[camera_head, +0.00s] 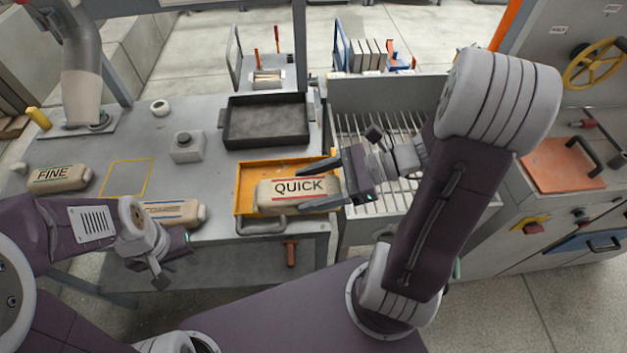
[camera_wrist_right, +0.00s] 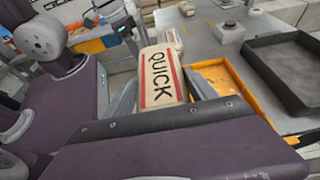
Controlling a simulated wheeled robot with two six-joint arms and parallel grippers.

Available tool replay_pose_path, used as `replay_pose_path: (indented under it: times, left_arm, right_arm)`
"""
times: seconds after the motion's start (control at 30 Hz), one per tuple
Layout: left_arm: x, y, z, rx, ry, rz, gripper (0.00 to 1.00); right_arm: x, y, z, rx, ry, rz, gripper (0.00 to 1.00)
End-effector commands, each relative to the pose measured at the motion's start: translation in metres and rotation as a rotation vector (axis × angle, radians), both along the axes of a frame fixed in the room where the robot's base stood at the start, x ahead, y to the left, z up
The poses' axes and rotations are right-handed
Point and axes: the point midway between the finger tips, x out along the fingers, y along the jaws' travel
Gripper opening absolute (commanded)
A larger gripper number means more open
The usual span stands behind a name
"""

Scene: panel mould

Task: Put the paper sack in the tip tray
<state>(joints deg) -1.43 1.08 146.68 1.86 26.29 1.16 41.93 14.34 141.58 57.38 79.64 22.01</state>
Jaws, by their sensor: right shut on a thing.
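A tan paper sack marked QUICK (camera_head: 298,188) with red stripes is held between the fingers of my right gripper (camera_head: 325,186). It also shows between the fingers in the right wrist view (camera_wrist_right: 160,77). The sack is over the front part of an orange tray (camera_head: 243,184) with a grey front handle; I cannot tell whether it touches the tray floor. Two similar sacks lie on the bench at left, one marked FINE (camera_head: 60,180) and one partly hidden (camera_head: 188,212) behind my left arm. My left gripper (camera_head: 158,272) hangs by the bench's front edge, apart from the sacks; its finger gap is unclear.
A dark empty tray (camera_head: 265,139) stands behind the orange one. A grey block with a round knob (camera_head: 187,147) and a yellow outlined square (camera_head: 127,178) are left of the trays. A slatted rack (camera_head: 375,135) lies to the right, partly under my right arm.

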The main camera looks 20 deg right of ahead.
Motion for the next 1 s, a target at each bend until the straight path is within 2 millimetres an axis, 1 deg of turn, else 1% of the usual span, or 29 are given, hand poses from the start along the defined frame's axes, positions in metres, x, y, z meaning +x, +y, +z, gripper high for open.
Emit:
replay_pose_path:
  times: [0.07,0.17,0.27,0.4,0.5,0.6,0.7,0.87,1.0]
  left_arm:
    - [0.000,0.000,0.001,0.000,0.000,0.000,0.36]
    - [0.000,0.000,-0.001,0.000,0.000,0.000,0.36]
    - [0.000,0.000,-0.005,0.000,0.000,0.001,0.36]
    - [0.000,0.000,-0.006,0.000,0.000,0.000,0.36]
    - [0.000,0.000,-0.007,0.000,0.000,0.000,0.36]
    - [0.000,0.000,-0.006,0.000,0.000,0.000,0.36]
    - [0.000,0.000,-0.006,0.000,0.000,0.000,0.36]
    - [0.000,0.000,-0.007,0.000,0.000,0.000,0.36]
    - [0.000,0.000,-0.009,0.000,0.000,0.000,0.36]
  right_arm:
    - [0.001,-0.002,0.002,0.000,-0.003,-0.007,0.00]
    - [0.008,-0.002,-0.003,0.000,-0.003,-0.006,0.00]
    - [0.028,-0.002,-0.017,0.003,-0.001,-0.003,0.00]
    - [0.065,-0.003,-0.039,0.002,-0.002,-0.003,0.00]
    - [0.089,-0.004,-0.053,0.000,-0.003,-0.003,0.00]
    - [0.106,-0.004,-0.062,0.000,-0.002,-0.006,0.00]
    - [0.116,-0.005,-0.067,0.000,-0.004,-0.006,0.00]
    - [0.118,-0.005,-0.071,0.001,-0.003,-0.008,0.00]
    - [0.118,-0.005,-0.094,0.001,0.002,-0.008,0.00]
